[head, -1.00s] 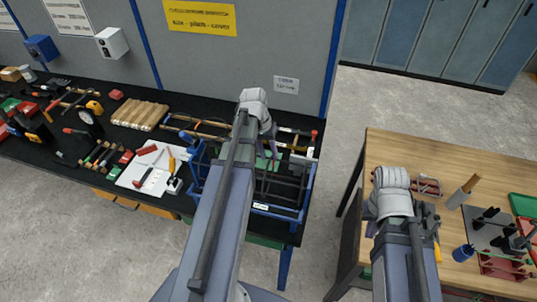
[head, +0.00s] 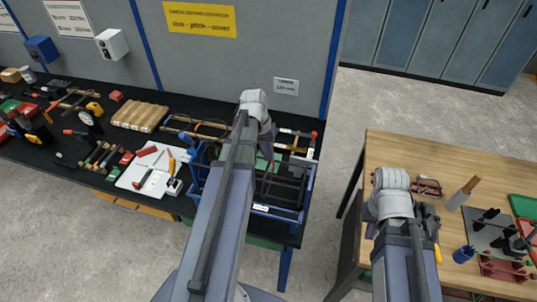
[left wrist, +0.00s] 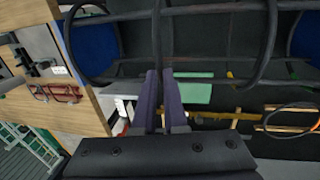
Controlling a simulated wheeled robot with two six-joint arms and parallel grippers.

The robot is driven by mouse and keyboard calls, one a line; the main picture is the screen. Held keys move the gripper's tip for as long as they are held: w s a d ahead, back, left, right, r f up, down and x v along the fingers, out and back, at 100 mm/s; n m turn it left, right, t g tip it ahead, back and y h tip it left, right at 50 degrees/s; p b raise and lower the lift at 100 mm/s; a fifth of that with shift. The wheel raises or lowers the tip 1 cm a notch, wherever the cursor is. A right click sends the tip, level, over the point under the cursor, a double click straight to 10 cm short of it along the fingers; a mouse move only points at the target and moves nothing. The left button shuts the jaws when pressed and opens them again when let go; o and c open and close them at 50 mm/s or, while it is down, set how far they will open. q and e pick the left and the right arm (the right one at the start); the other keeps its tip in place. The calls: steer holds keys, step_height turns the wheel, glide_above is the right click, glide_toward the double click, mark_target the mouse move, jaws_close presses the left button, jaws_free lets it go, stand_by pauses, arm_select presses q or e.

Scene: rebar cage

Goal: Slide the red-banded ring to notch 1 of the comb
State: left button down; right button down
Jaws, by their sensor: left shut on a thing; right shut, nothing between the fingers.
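The cage of dark rods stands in a blue frame (head: 276,213) at the right end of the black bench. My left gripper (head: 267,158) reaches down into it, partly hidden by my arm. In the left wrist view its two purple fingers (left wrist: 163,92) are shut on a dark rod (left wrist: 157,40), seen nearly edge-on. I see no red band on this rod and cannot tell if it is the banded ring. I cannot make out the comb's notches. My right gripper (head: 371,228) is shut and empty beside the wooden table's left edge, mostly hidden by its arm.
Other dark rods (left wrist: 215,10) cross close to my left fingers. A white sheet with tools (head: 150,168) and wooden rollers (head: 140,115) lie left of the frame. The wooden table (head: 415,150) holds a grey plate and red racks. Floor is clear between the tables.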

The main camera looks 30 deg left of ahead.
stand_by(0.6)
arm_select(q)
steer(key=shift+d, duration=0.3)
steer(key=c, duration=1)
jaws_free()
steer(key=shift+o, duration=0.2)
step_height(320, 180, up, 8)
steer(key=a+p, duration=0.1)
steer(key=p, duration=0.6)
steer(key=shift+s+a+f+p, duration=0.15)
steer(key=shift+a+p, duration=0.1)
steer(key=shift+p, duration=0.1)
